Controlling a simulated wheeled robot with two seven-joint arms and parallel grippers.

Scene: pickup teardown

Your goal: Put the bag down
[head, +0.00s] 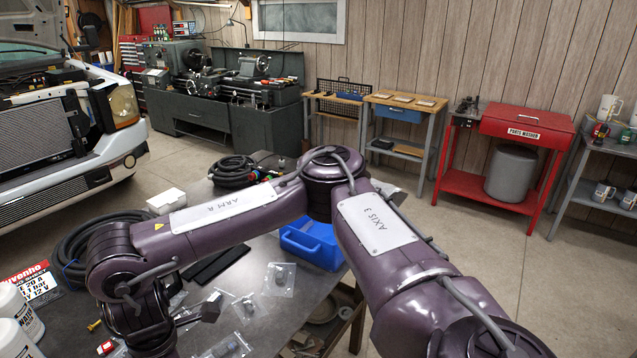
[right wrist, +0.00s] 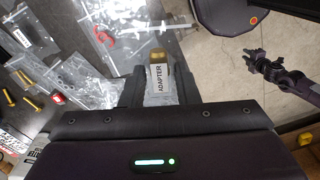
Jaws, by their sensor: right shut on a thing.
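A clear bag with a white label reading ADAPTER (right wrist: 158,78) and a brass-coloured piece at its far end sits between the fingers of my right gripper (right wrist: 157,92) in the right wrist view. The gripper is shut on it. The bag seems to be over the grey table (right wrist: 28,112); I cannot tell whether it touches it. In the head view my right arm bends across the table and its gripper end is at lower left, where the held bag is not clearly visible. What looks like my left gripper (right wrist: 254,55) shows at the right of the wrist view, its jaws unclear.
Several clear bags of parts (head: 280,280) lie on the table. A blue bin (head: 312,243) is at its right edge, partly behind my arm. Brass bolts (right wrist: 30,76) lie near the bags.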

